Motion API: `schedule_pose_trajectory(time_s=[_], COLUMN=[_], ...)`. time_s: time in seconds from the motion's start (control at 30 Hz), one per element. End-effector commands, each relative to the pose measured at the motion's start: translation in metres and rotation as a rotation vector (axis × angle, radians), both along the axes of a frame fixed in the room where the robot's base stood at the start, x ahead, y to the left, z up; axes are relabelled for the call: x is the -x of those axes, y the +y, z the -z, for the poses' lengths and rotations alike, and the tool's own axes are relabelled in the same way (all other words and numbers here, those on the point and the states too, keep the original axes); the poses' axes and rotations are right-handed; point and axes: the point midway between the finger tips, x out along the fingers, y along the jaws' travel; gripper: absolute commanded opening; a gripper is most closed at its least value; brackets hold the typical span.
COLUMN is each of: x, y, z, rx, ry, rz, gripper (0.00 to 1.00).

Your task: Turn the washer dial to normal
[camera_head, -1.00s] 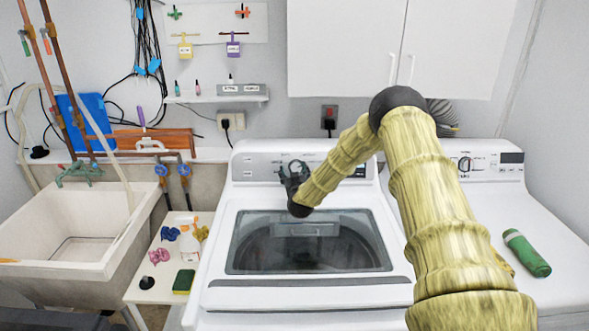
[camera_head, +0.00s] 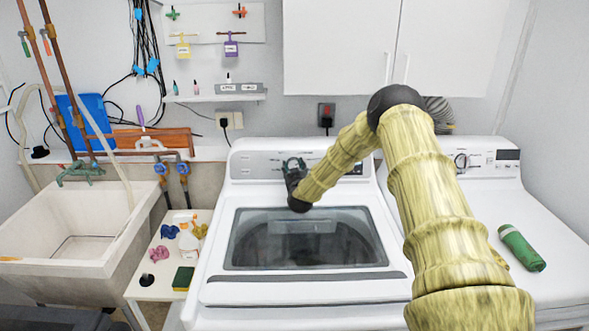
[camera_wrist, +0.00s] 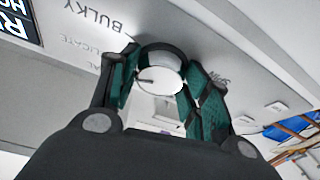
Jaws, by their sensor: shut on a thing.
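The washer (camera_head: 212,290) is the white top-loading machine in the middle of the head view, with a glass lid. Its control panel (camera_head: 240,164) stands at the back. My gripper (camera_head: 294,164) is at the panel. In the wrist view my gripper (camera_wrist: 160,100) has its green-padded fingers on either side of the round dial (camera_wrist: 160,78), shut on it. The dial has a pale face with a short dark mark toward its left. The label BULKY shows at the upper left of the dial. Other labels are upside down or partly hidden by the fingers.
A utility sink (camera_head: 70,245) is at the left. White cabinets (camera_head: 340,50) hang above.

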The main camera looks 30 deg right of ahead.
Motion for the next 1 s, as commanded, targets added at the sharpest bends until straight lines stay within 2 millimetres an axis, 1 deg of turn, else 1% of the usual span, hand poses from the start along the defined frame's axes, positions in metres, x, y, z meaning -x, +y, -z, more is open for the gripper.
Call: schedule_pose_trajectory(time_s=[0.27,0.8,1.0], x=[0.0001,0.0001,-0.0001], y=[0.0011,0.0006,0.0006], z=[0.0002,0.0006,-0.0001], rx=[0.070,0.416,0.519], ry=[0.041,0.252,0.317], rz=[-0.031,-0.181,-0.227], gripper=[0.23,0.23,0.23])
